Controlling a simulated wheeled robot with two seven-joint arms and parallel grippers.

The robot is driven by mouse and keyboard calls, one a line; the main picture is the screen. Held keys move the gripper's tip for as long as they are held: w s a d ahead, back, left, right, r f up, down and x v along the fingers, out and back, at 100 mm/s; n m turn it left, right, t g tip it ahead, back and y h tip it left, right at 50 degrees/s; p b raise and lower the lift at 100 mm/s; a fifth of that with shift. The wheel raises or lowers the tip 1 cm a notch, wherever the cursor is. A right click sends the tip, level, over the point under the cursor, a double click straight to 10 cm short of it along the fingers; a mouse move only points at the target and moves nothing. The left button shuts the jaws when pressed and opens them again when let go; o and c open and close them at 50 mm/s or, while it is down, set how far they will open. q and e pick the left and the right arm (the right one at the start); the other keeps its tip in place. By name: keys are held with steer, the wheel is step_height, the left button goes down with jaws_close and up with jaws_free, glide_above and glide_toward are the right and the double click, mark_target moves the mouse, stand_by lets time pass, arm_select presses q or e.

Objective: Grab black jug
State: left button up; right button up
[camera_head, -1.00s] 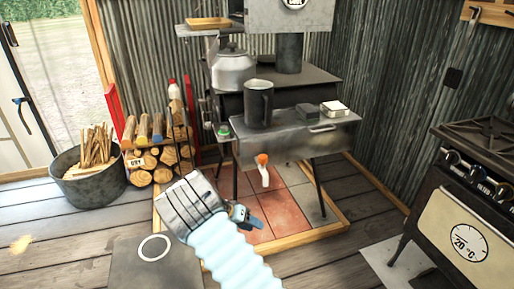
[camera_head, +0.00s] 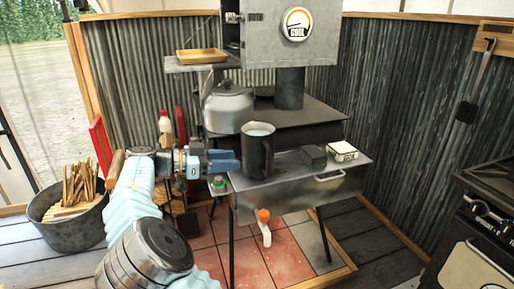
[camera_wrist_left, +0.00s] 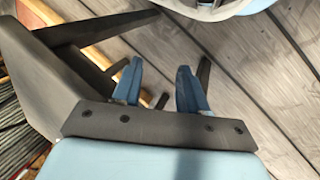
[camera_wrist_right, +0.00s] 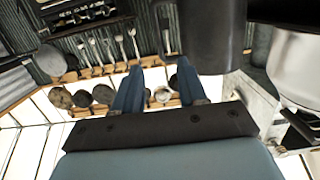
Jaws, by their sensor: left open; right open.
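The black jug (camera_head: 257,155) stands upright on the front of the grey metal stove box (camera_head: 300,184), with something pale inside its top. My right gripper (camera_head: 228,160) is just left of the jug, fingers pointing right towards it. In the right wrist view, the jug (camera_wrist_right: 211,38) is beyond the fingertips and off to the right, with its loop handle (camera_wrist_right: 160,28) on its left. My right gripper (camera_wrist_right: 158,78) is open, with nothing between its fingers. My left gripper (camera_wrist_left: 158,80) shows only in its own wrist view, open and empty above floor boards.
A grey kettle (camera_head: 228,110) stands behind the jug to the left. A dark block (camera_head: 312,156) and a white-topped box (camera_head: 343,151) sit to its right. A spigot with an orange cap (camera_head: 264,219) hangs in front. A bucket of kindling (camera_head: 65,215) stands at left.

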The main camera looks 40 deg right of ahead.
mark_target(268, 175)
steer(key=x, duration=1.2)
steer(key=shift+f, duration=0.3)
jaws_close()
steer(key=shift+r, duration=0.1)
stand_by(0.7)
